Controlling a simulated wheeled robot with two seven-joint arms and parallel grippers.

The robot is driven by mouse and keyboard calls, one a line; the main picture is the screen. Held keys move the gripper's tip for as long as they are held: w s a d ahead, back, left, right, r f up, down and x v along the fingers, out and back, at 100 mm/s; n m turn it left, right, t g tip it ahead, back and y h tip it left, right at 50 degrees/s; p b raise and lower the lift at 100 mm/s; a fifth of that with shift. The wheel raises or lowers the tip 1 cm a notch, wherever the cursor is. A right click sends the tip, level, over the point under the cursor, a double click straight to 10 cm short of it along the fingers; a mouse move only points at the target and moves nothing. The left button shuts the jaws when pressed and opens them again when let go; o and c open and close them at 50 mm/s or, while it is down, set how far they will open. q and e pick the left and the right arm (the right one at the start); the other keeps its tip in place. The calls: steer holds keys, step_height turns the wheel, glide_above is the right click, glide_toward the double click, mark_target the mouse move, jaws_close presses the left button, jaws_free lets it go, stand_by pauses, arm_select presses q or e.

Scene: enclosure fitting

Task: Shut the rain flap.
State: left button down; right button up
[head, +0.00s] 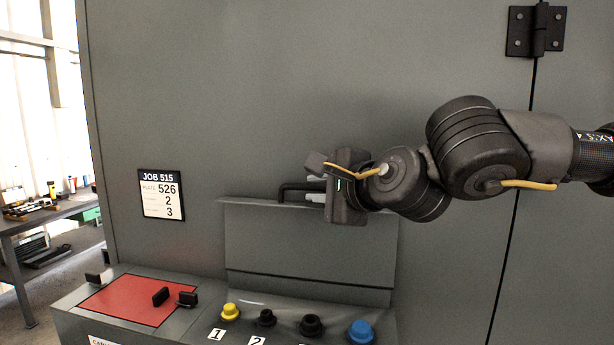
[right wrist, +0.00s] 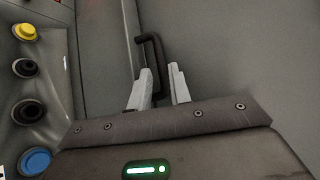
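The rain flap (head: 310,245) is a grey panel standing upright above the row of connectors, its lower edge along a dark seam. Its black bar handle (head: 292,187) is at the top edge and also shows in the right wrist view (right wrist: 153,45). My right gripper (head: 318,197) is at the right end of the handle. In the right wrist view its two pale fingers (right wrist: 160,68) are apart, with the handle between them in the picture; I cannot tell whether they touch it. My left gripper is not in view.
Yellow (head: 230,312), black (head: 311,325) and blue (head: 361,332) connectors stick out below the flap. A red plate (head: 140,301) with black knobs lies to their left. A job label (head: 162,195) is on the cabinet wall. A workbench (head: 45,215) stands far left.

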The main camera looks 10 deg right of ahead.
mark_target(305, 189)
steer(key=shift+p+x, duration=0.65)
steer(key=shift+x, duration=1.15)
jaws_close()
